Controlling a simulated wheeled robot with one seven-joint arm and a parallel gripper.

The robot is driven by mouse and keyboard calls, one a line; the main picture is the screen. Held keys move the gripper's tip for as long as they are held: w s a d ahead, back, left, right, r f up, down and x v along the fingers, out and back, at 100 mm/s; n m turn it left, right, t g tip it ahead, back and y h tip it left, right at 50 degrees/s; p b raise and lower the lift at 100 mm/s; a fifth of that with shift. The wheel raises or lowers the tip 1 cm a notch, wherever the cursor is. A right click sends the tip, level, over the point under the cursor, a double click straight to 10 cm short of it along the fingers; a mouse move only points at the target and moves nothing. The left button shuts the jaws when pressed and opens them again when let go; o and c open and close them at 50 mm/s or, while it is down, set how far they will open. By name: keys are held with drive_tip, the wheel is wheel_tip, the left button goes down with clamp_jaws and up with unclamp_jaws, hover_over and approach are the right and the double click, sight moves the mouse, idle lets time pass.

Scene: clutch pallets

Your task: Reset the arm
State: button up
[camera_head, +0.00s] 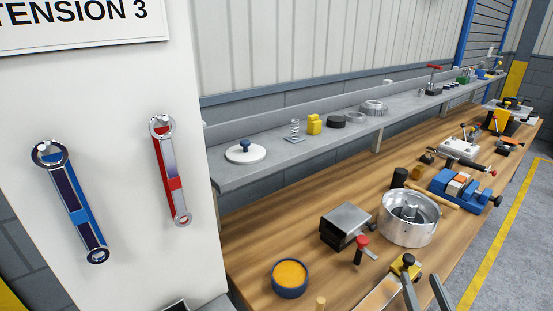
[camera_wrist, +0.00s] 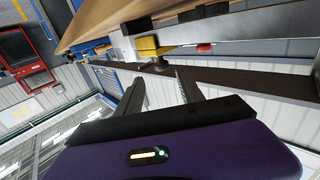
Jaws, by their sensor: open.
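My gripper (camera_head: 426,292) shows at the bottom edge of the head view, its two grey fingers apart with nothing between them. It also shows in the wrist view (camera_wrist: 160,88), open and empty. In the head view it is low in front of the wooden bench (camera_head: 255,235), close to a small yellow block with a black knob (camera_head: 406,266). A yellow part with a dark knob (camera_wrist: 148,48) is just beyond the fingertips in the wrist view. The rest of my arm is hidden in the head view.
A silver round housing (camera_head: 408,228), a grey metal block (camera_head: 345,222), a red-topped clamp (camera_head: 362,248) and an orange-filled tin (camera_head: 290,278) stand on the bench. A grey shelf (camera_head: 290,160) runs behind. A white panel (camera_head: 110,85) with two hanging wrenches stands at left. Grey floor lies at right.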

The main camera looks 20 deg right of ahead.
drive_tip(key=s+a+f+n+y, duration=0.1)
drive_tip(key=s+a+n+y, duration=0.1)
drive_tip(key=s+a, duration=0.8)
drive_tip(key=s+a+f+n+g+y, duration=0.1)
drive_tip(key=s+a+f+n+y, duration=0.1)
drive_tip(key=s+a+y, duration=0.3)
drive_tip(key=s+a+n, duration=0.1)
drive_tip(key=s+a, duration=0.3)
drive_tip(key=s, duration=0.4)
drive_tip(key=shift+s+a+f+g+y, duration=0.3)
drive_tip(key=shift+a, duration=0.1)
